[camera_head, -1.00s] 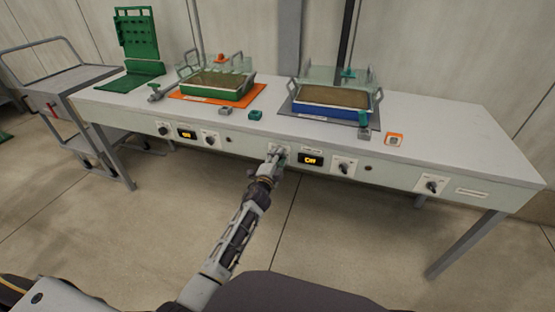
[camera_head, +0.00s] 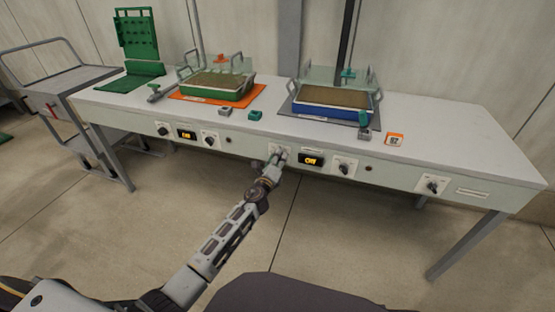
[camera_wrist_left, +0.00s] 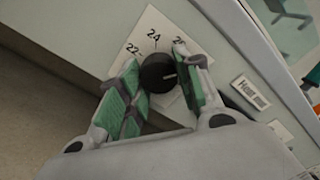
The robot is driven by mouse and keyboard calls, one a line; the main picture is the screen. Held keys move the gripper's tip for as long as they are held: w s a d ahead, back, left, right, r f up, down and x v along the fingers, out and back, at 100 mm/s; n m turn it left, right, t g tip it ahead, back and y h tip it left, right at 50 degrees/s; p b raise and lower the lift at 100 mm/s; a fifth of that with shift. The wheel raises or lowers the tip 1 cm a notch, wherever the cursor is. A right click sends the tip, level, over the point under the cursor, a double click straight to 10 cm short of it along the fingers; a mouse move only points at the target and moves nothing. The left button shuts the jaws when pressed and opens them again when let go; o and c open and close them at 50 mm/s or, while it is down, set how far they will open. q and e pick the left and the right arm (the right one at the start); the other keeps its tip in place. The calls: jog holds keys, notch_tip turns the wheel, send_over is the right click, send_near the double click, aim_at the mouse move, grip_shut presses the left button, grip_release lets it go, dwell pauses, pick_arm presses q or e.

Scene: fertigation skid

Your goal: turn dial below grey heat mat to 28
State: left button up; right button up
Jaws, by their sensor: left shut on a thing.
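The grey heat mat (camera_head: 287,108) lies on the bench under a blue tray of soil (camera_head: 325,111). Below it on the bench front, my left gripper (camera_head: 279,157) is at a dial left of a lit display reading "OFF" (camera_head: 311,160). In the left wrist view the dial (camera_wrist_left: 157,73) is a round black knob with a pale pointer line, on a white plate (camera_wrist_left: 150,28). The numbers 22 and 24 show, with another partly hidden by a finger. The green-padded fingers of the left gripper (camera_wrist_left: 158,68) are closed around the knob. My right gripper is out of view.
More knobs sit along the bench front, including one right of the display (camera_head: 344,168) and one at far right (camera_head: 433,185). An orange mat (camera_head: 248,98) bears a green tray. A grey cart (camera_head: 70,88) stands at left. The floor in front is clear.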

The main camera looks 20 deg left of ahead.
pick_arm(q)
jog(key=shift+f+m, duration=0.1)
jog(key=shift+m, duration=0.8)
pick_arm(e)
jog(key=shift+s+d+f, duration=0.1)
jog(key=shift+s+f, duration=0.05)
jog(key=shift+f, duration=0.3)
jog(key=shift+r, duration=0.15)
pick_arm(q)
jog(key=o, duration=1)
jog(key=shift+o, duration=0.2)
jog(key=s, duration=1.2)
jog(key=shift+a, duration=0.2)
